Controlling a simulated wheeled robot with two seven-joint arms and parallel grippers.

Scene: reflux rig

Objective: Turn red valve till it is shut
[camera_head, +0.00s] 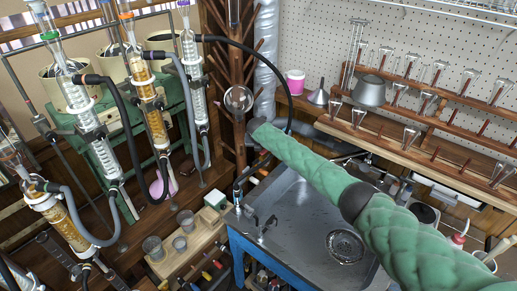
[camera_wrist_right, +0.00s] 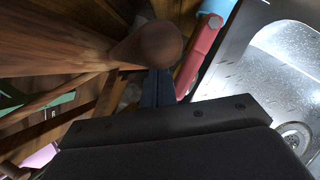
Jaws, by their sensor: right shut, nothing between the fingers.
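I cannot pick out the red valve with certainty in either view. In the right wrist view a red cylindrical part (camera_wrist_right: 199,52) with a light blue end lies just right of my fingers; I cannot tell if it is the valve. My right gripper (camera_wrist_right: 157,88) shows there with its dark fingers together and empty, beside the round end of a wooden peg (camera_wrist_right: 157,42). I see no clear contact with the red part. In the head view my green-sleeved right arm reaches to the wooden rack, and its fingers are hidden. My left gripper is not in view.
A metal sink (camera_head: 300,215) lies below my right arm. Glass condensers (camera_head: 150,105) with black and grey hoses stand at left. A wooden peg rack (camera_head: 232,70) and a silver duct (camera_head: 266,60) stand behind. A pink cup (camera_head: 295,82) and funnel (camera_head: 318,96) sit on the back shelf.

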